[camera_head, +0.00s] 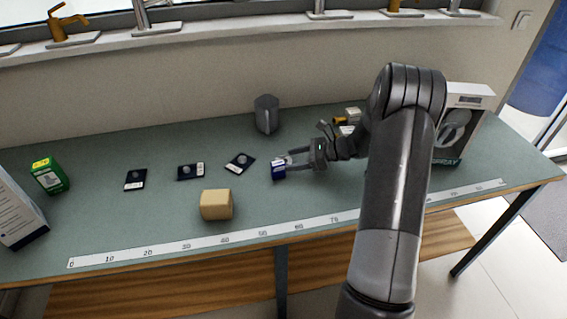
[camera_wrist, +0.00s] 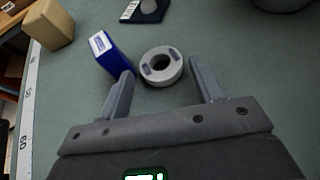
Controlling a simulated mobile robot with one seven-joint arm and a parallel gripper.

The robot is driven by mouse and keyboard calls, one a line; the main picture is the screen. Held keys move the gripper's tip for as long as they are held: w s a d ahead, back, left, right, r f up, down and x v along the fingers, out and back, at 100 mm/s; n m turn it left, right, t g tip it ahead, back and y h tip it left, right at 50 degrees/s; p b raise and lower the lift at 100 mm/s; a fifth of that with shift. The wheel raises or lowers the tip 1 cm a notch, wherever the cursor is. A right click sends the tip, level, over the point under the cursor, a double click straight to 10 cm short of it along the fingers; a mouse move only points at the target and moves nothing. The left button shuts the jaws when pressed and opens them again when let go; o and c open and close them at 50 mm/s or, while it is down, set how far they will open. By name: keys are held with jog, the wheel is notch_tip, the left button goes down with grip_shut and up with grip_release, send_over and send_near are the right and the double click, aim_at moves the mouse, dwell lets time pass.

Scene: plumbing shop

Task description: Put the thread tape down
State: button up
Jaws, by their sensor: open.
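The thread tape, a pale grey ring (camera_wrist: 161,66) with dark marks, lies flat on the green table in the wrist view. My gripper (camera_wrist: 160,78) is open, and its two fingers stand apart at either side of the ring's near part. I cannot tell whether either finger touches it. In the head view my gripper (camera_head: 289,161) reaches in low from the right, and the tape is mostly hidden there. A blue and white box (camera_wrist: 112,53) stands just left of the tape, close to the left fingertip; it also shows in the head view (camera_head: 278,173).
A tan block (camera_head: 216,205) stands at the front middle. Several dark cards, one close by (camera_head: 240,162), lie to the left. A grey container (camera_head: 266,114) stands behind. A green box (camera_head: 49,176) is at far left. A scale strip (camera_head: 205,243) runs along the front edge.

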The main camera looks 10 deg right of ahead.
jog(key=shift+x, duration=1.15)
jog(key=shift+c, duration=0.3)
jog(key=c, duration=0.8)
jog(key=shift+o, duration=0.2)
jog(key=shift+r, duration=0.15)
